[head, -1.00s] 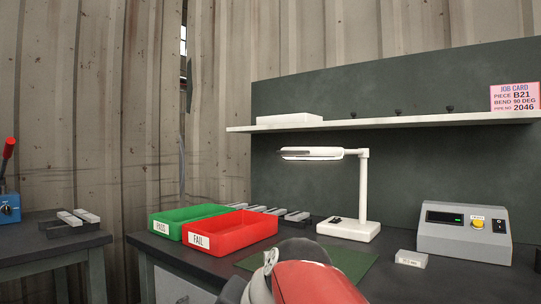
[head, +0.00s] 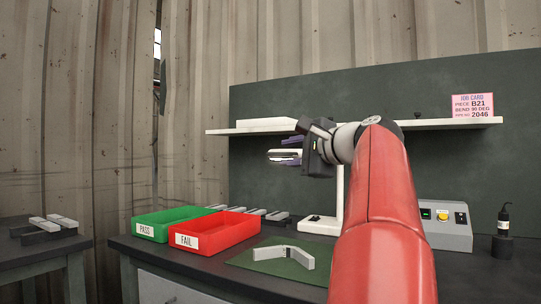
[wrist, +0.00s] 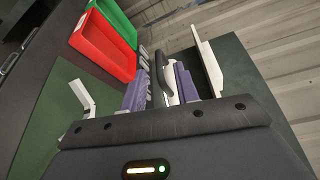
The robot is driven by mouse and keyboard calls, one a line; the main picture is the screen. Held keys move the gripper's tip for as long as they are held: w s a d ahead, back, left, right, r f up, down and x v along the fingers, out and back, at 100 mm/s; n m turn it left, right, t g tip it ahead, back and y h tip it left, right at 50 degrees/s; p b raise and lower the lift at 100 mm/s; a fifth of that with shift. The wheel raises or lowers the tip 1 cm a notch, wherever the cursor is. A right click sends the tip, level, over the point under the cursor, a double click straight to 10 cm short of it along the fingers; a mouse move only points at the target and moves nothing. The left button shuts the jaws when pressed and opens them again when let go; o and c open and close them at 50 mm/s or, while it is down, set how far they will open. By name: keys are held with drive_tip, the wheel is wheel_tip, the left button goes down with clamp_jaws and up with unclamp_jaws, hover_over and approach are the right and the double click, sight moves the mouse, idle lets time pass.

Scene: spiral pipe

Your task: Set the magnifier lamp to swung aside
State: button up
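The white magnifier lamp (head: 318,226) stands on the bench, its base flat and its post (head: 340,190) upright. Its lamp head (head: 283,156) reaches left from the post, over the bench. My gripper (head: 287,150) is at the lamp head, with one purple finger above it and part of the other below. In the wrist view my gripper (wrist: 160,88) has its fingers apart, with the lamp head (wrist: 161,72) between them. A firm grip is not visible. My red arm and wrist hide the lamp's upper joint.
A green PASS tray (head: 150,232) and red FAIL tray (head: 205,245) sit left on the bench. A bent grey piece (head: 284,253) lies on the green mat (head: 300,275). A white shelf (head: 235,131) runs behind. A grey control box (head: 450,235) and dark bottle (head: 503,220) are right.

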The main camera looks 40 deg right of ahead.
sight(276, 155)
drive_tip(key=w, duration=0.5)
drive_tip(key=shift+w+f+p, duration=0.3)
drive_tip(key=shift+w+p, duration=0.1)
drive_tip(key=c, duration=0.6)
drive_tip(key=shift+f, duration=0.1)
clamp_jaws()
